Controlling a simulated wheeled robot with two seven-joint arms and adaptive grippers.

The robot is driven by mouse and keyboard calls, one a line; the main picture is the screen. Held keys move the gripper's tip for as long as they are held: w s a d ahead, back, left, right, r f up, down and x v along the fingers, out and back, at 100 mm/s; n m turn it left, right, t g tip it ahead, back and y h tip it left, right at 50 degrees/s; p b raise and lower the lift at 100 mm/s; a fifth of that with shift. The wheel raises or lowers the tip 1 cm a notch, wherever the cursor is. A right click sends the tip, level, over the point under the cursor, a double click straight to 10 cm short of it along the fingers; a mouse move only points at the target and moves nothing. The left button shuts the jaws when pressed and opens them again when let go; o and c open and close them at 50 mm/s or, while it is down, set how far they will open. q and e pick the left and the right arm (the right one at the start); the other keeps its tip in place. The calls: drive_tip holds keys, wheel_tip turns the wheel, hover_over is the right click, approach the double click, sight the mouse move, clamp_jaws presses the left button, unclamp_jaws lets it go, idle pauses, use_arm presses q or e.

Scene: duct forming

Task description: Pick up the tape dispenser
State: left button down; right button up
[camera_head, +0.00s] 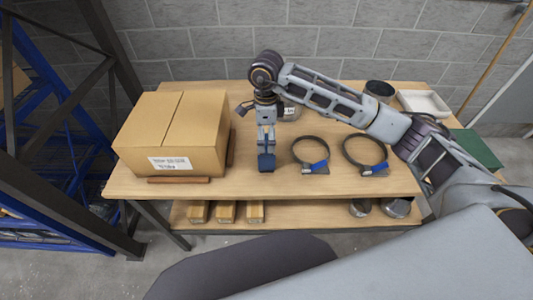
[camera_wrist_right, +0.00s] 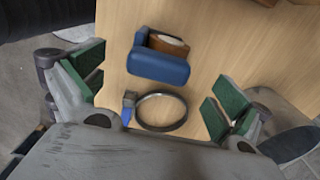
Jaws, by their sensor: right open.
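The tape dispenser (camera_wrist_right: 160,66) is blue with a brown tape roll in it, standing on the wooden table in the right wrist view. In the head view a blue part (camera_head: 266,163), apparently the dispenser, shows close under my right gripper, which hides the rest. My right gripper (camera_wrist_right: 155,88) is open, its green-padded fingers wide apart, with the dispenser between and below them. The fingers look empty and apart from it. My left gripper is in neither view.
A cardboard box (camera_head: 172,134) stands left on the table. Two ring clamps with blue tabs (camera_head: 311,155) (camera_head: 366,156) lie right of the dispenser. A white tray (camera_head: 423,103) and dark cylinder (camera_head: 380,90) stand at the back right. Small boxes (camera_head: 227,212) lie on the lower shelf.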

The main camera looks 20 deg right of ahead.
sight(266, 141)
wheel_tip(266, 141, down, 2)
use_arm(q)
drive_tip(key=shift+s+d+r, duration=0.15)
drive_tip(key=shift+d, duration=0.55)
use_arm(e)
drive_tip(key=shift+f, duration=0.3)
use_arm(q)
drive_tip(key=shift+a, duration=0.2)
use_arm(e)
drive_tip(key=shift+f, duration=0.15)
drive_tip(key=shift+f+p, duration=0.4)
drive_tip(key=shift+f, duration=0.1)
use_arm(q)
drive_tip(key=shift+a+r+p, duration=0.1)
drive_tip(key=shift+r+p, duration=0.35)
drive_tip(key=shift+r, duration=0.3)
use_arm(e)
drive_tip(key=shift+w+d+f, duration=0.1)
drive_tip(key=shift+f, duration=1.85)
drive_tip(key=c, duration=1.2)
